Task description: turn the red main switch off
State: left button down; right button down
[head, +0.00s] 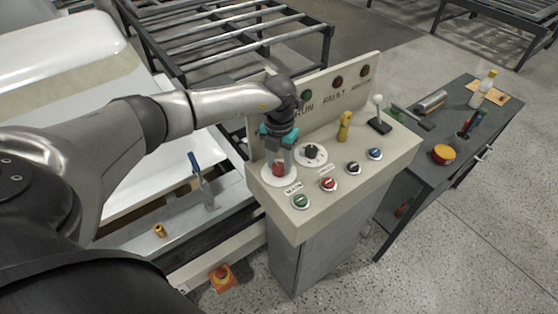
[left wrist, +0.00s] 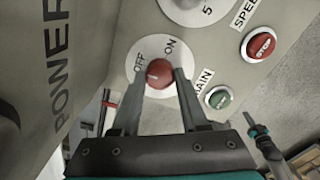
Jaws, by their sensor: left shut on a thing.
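The red main switch (head: 278,170) is a round knob on a white disc at the left end of the beige control panel (head: 262,190). In the left wrist view the red knob (left wrist: 159,72) sits between my fingertips, with the words OFF and ON printed on the disc (left wrist: 150,50) above it. My left gripper (head: 281,162) reaches down onto the knob from above and is shut on it. Which word the knob points to I cannot tell. My right gripper is not in view.
A dial (head: 311,153), a red button (head: 328,184), a green button (head: 300,201), a yellow lever (head: 344,126) and a joystick (head: 378,112) stand close by on the panel. An upright sign board (head: 350,92) rises behind. A dark side table (head: 462,120) stands right.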

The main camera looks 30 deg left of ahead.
aim_at(279, 166)
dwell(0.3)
pick_arm(q)
jog(key=shift+c, duration=2.1)
grip_release()
notch_tip(279, 166, up, 15)
jog(key=shift+r, duration=0.15)
